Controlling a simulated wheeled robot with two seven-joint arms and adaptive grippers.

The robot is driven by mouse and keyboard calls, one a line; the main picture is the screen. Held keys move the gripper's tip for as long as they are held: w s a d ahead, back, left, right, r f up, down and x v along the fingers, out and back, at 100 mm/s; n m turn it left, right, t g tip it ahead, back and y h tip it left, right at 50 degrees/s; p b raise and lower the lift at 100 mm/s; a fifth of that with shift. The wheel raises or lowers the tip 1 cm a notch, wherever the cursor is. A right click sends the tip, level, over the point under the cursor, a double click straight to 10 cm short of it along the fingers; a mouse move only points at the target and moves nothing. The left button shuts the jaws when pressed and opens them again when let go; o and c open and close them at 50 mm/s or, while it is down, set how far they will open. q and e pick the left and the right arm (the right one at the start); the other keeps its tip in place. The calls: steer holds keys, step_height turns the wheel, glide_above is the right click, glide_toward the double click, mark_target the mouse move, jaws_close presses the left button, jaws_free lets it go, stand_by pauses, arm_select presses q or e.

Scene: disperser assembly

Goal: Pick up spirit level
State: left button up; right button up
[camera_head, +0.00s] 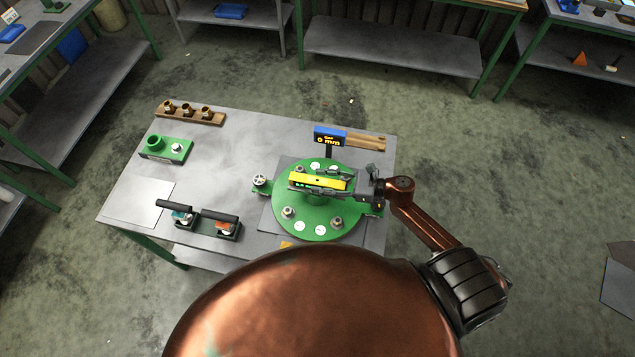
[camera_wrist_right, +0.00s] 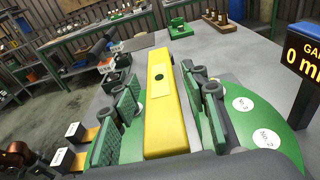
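The yellow spirit level (camera_head: 318,181) lies over the green round disc plate (camera_head: 315,222) on the grey table. My right gripper (camera_head: 318,182) reaches in from the right, with its fingers on either side of the level. In the right wrist view, the level (camera_wrist_right: 167,95) runs lengthwise between the green finger pads (camera_wrist_right: 165,105). The pads are close to its sides and a narrow gap seems to show on the left, so the gripper looks open around it. The underside of the level is hidden. My left gripper is not in view.
A blue display (camera_head: 329,137) reading 0 mm stands behind the disc. Two black-handled tools (camera_head: 200,220), a green block (camera_head: 166,149) and a wooden rack with brass parts (camera_head: 190,113) are on the left. Bolts stand on the disc. The table's middle left is clear.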

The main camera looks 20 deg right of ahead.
jaws_close()
steer(key=shift+r, duration=0.15)
stand_by(0.4)
